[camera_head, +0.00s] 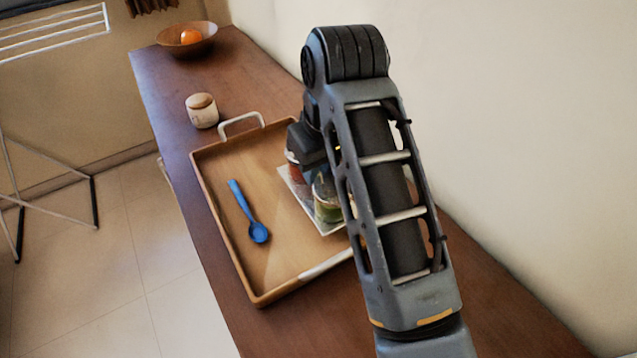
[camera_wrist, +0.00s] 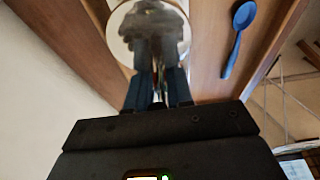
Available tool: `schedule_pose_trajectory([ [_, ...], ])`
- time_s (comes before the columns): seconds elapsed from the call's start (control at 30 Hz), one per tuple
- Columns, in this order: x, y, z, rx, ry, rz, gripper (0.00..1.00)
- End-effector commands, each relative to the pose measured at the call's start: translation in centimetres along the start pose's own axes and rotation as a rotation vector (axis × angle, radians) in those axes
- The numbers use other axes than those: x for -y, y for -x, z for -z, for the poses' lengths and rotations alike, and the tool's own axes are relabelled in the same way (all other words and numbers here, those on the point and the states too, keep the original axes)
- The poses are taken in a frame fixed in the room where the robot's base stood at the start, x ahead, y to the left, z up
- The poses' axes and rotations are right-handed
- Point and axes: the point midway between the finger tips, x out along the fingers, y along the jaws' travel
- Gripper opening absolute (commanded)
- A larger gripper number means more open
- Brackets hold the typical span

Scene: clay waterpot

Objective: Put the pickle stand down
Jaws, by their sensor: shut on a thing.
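The pickle stand (camera_head: 296,186) has a pale flat base with small jars on it, one with a red band and one with green contents (camera_head: 328,205). It is at the right side of the wooden tray (camera_head: 256,298), partly behind my arm. I cannot tell whether its base touches the tray floor. My gripper (camera_wrist: 158,80) is shut on the pickle stand; in the wrist view its fingers close on a narrow upright part in front of a round, shiny jar top (camera_wrist: 118,40). The fingertips are hidden by my arm in the head view.
A blue spoon (camera_head: 246,208) lies on the tray left of the stand. The tray has a white handle (camera_head: 243,122) at its far end. A lidded pot (camera_head: 202,112) and a bowl with an orange fruit (camera_head: 172,47) stand farther back on the wooden counter. A wall rises at right.

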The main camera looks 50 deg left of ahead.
Motion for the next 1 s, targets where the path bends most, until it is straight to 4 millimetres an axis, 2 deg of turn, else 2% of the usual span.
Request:
schedule_pose_trajectory([
  [0.03, 0.0, -1.0, -0.2, -0.002, 0.000, -0.001, 0.00],
  [0.23, 0.0, -2.8, -0.8, -0.002, 0.000, -0.001, 0.00],
  [0.73, 0.0, -3.1, -0.9, -0.002, 0.000, 0.000, 0.00],
  [0.77, 0.1, -3.2, -0.9, 0.000, 0.000, 0.000, 0.24],
  [1.0, 0.1, -3.2, -0.9, 0.000, 0.000, 0.000, 0.46],
])
